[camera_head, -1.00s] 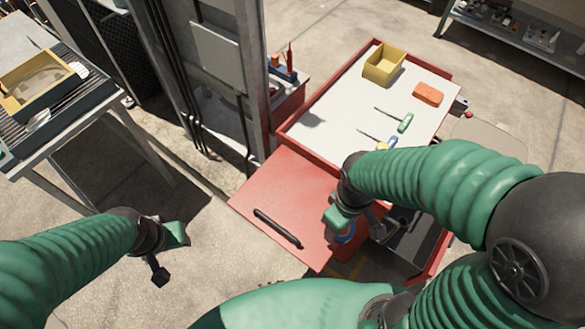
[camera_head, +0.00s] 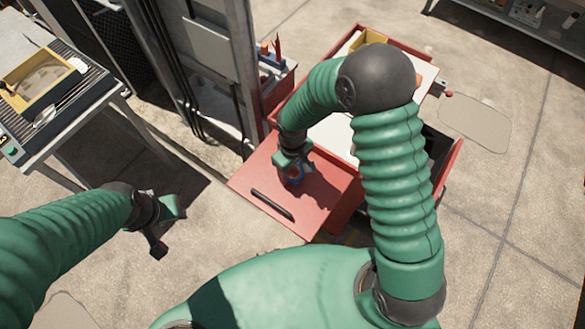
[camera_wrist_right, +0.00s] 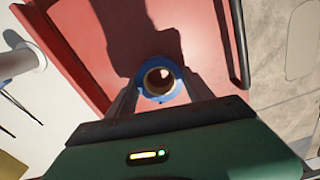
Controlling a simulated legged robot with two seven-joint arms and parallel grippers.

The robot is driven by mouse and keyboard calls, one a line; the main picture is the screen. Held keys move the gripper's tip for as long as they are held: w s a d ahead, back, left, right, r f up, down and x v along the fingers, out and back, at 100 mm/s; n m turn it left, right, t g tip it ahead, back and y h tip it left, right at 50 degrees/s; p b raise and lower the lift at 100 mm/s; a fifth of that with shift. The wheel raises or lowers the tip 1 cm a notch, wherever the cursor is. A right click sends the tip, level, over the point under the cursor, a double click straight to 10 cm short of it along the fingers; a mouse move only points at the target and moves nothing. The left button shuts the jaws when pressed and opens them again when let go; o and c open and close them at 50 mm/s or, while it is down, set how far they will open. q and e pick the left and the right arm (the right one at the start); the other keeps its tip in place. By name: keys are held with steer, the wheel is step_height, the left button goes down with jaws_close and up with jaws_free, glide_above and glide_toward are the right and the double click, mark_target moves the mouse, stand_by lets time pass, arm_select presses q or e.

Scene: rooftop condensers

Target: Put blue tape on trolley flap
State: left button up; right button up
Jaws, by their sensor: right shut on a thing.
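The blue tape (camera_wrist_right: 173,93) is a roll with a tan core, between the two fingers of my right gripper (camera_wrist_right: 150,98) in the right wrist view. My right gripper (camera_head: 292,172) is shut on it over the red trolley flap (camera_head: 325,195) in the head view, where a bit of blue tape (camera_head: 295,177) shows under the fingers. I cannot tell whether the tape touches the flap. My left gripper (camera_head: 168,228) is over the floor to the left of the flap, with no object seen in it.
A black bar handle (camera_head: 272,205) runs along the flap's near edge. My right arm hides much of the trolley's white top (camera_head: 333,135). A yellow bin (camera_head: 352,42) stands at its far end. A metal post (camera_head: 233,70) rises behind the flap. A table (camera_head: 75,118) stands left.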

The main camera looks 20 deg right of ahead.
steer(key=shift+w+d+f, duration=0.2)
steer(key=shift+d+f, duration=0.05)
steer(key=shift+f, duration=0.4)
steer(key=o, duration=1.1)
steer(key=shift+o, duration=1.2)
steer(key=shift+s+a, duration=0.1)
steer(key=shift+a+r, duration=0.1)
